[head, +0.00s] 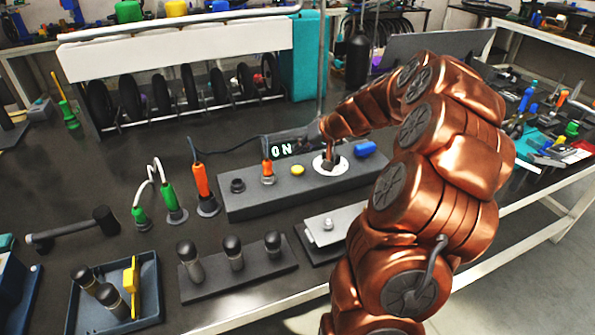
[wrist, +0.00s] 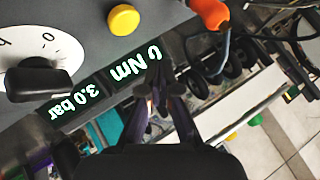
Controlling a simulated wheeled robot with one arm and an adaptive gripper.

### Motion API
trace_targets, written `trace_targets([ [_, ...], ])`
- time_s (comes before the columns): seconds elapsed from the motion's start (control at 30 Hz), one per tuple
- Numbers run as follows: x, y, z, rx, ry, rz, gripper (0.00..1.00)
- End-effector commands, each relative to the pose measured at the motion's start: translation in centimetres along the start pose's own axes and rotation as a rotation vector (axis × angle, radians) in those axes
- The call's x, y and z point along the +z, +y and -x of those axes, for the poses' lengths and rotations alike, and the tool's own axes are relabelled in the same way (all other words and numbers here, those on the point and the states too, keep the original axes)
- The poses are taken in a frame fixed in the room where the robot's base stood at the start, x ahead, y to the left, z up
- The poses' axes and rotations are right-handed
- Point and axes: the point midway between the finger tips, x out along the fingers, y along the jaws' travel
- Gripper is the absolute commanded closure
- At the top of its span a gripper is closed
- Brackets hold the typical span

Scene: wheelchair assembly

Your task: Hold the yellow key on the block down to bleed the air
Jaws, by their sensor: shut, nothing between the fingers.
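The yellow key (head: 297,170) is a round button on top of the long dark grey block (head: 240,207). It sits between an orange-topped fitting and a white dial (head: 317,164). In the wrist view the yellow key (wrist: 123,19) is at the top, uncovered, and the dial (wrist: 20,55) with its black knob is at the left. My gripper (wrist: 156,88) is shut and empty. Its tips appear over the display, apart from the key. In the head view my wrist end is above the dial and display, and the fingers are hard to make out.
The display (wrist: 105,82) reads 0 Nm and 3.0 bar. A blue key (head: 365,149) lies right of the dial. The orange fitting (head: 267,172) stands left of the yellow key. A rack of black wheels (head: 130,97) is behind the block; a tray (head: 148,300) is in front.

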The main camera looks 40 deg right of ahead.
Motion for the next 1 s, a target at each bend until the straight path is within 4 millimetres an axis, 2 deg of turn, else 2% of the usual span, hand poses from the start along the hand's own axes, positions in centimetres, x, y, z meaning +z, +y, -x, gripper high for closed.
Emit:
trace_targets([
  [0.13, 1.0, 1.1, -1.4, 0.002, 0.002, 0.000, 1.00],
  [0.33, 1.7, 1.8, -2.4, 0.002, 0.002, 0.001, 1.00],
  [1.0, 1.9, 2.0, -2.6, 0.002, 0.002, 0.001, 1.00],
])
